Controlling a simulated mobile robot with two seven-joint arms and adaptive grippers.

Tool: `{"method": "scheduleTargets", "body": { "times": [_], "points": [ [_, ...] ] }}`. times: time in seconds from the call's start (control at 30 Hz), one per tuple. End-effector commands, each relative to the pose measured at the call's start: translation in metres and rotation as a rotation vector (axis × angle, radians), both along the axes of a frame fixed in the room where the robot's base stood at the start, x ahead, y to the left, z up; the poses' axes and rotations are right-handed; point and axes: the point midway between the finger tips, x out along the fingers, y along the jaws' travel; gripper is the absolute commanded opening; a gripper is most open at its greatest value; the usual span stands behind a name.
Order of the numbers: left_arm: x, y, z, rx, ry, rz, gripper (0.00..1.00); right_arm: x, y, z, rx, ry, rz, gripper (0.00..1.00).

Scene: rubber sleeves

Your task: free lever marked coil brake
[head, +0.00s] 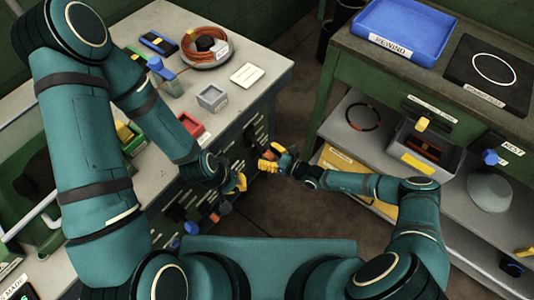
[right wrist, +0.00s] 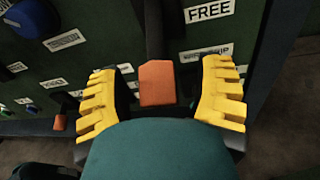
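In the right wrist view, a dark lever with an orange end (right wrist: 157,83) stands between the yellow fingers of my right gripper (right wrist: 160,95). The fingers are spread, with a visible gap on each side of the orange end. A "FREE" label (right wrist: 209,10) is on the green panel above and right of the lever. I cannot read "coil brake" anywhere; a label beside the lever is partly hidden. In the head view, my right gripper (head: 269,160) is at the panel on the left bench's side. My left gripper (head: 237,184) is just below-left of it; its opening is unclear.
A second orange end (right wrist: 60,122) and a blue knob (right wrist: 30,108) show lower left in the wrist view. The left bench (head: 270,62) carries a cable coil (head: 206,50) and small trays. A green shelf unit (head: 335,75) stands right. Bare floor lies between.

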Motion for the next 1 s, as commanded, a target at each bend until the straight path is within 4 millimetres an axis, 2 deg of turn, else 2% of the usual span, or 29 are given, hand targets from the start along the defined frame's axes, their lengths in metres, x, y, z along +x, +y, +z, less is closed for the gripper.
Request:
{"method": "scheduleTargets", "body": {
  "times": [0.27, 0.37, 0.47, 0.8, 1.0],
  "points": [
    [0.0, 0.0, 0.0, 0.0, -0.001, 0.0, 0.0, 0.0, 0.0, 0.002, 0.002, -0.002, 0.001, 0.66],
    [0.0, 0.0, 0.0, 0.0, -0.001, 0.0, 0.0, -0.002, -0.007, 0.002, 0.001, -0.003, -0.001, 0.66],
    [0.0, 0.0, 0.0, 0.0, -0.001, 0.0, 0.0, -0.009, -0.018, 0.004, 0.003, -0.003, -0.001, 0.66],
    [0.0, 0.0, 0.0, 0.0, 0.0, 0.0, 0.0, -0.043, -0.077, 0.011, 0.0, -0.001, -0.001, 0.66],
    [0.0, 0.0, 0.0, 0.0, 0.0, 0.0, 0.0, -0.056, -0.098, 0.013, 0.0, -0.001, 0.0, 0.66]
  ]
}}
